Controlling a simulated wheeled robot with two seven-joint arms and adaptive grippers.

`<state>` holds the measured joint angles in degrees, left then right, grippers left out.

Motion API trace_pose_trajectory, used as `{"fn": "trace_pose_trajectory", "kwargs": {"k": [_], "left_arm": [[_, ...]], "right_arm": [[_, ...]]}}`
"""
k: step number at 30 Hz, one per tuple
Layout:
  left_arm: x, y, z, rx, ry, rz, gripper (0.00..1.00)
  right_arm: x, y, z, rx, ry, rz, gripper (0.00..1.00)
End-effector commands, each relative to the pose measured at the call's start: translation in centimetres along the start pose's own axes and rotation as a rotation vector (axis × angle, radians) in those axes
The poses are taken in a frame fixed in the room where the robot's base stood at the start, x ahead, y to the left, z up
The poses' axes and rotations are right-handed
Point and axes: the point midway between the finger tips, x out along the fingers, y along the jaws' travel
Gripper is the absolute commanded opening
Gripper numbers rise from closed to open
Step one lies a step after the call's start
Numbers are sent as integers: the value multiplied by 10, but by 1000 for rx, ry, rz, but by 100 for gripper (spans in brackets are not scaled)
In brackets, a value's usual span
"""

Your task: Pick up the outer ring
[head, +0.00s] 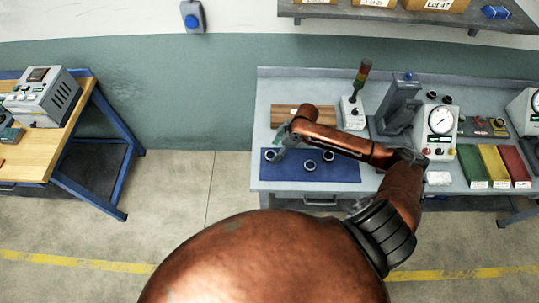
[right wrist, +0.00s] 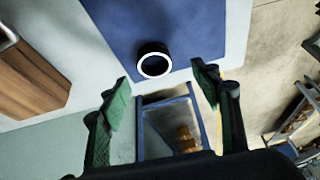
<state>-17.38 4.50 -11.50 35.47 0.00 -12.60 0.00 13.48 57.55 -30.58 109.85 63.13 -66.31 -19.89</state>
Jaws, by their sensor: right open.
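Several small dark rings with bright end faces lie on the blue mat (head: 345,171): a left ring (head: 270,156), a middle ring (head: 309,166) and a right ring (head: 328,156). I cannot tell by sight which is the outer ring. My right gripper (head: 281,148) is over the mat's left part, close to the left ring. In the right wrist view its green-padded fingers (right wrist: 162,95) are spread, with nothing between them. One ring (right wrist: 151,49) shows beyond the fingertips, apart from them, on the blue mat (right wrist: 190,25). My left gripper is not in view.
A wooden block (head: 285,114) lies behind the mat; it also shows in the right wrist view (right wrist: 30,65). A signal tower (head: 353,108), a grey press (head: 400,105) and a dial gauge (head: 440,122) stand to the right. Coloured bins (head: 494,165) are further right.

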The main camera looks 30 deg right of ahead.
Motion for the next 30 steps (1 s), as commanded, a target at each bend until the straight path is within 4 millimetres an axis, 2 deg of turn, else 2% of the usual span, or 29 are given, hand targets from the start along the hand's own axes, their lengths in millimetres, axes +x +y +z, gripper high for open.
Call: {"fn": "trace_pose_trajectory", "kwargs": {"k": [3,5,8,12,15,19,30], "left_arm": [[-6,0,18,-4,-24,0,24],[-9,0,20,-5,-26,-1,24],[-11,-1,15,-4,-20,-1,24],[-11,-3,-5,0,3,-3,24],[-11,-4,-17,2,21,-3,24],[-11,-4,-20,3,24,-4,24],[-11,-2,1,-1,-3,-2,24]], "right_arm": [[13,2,2,5,1,-1,58],[22,4,2,6,0,-1,58],[37,5,2,4,2,0,58],[49,5,2,0,0,2,58],[51,6,2,-1,0,2,58],[51,6,2,-2,0,2,58],[51,5,1,-3,0,1,33]]}}
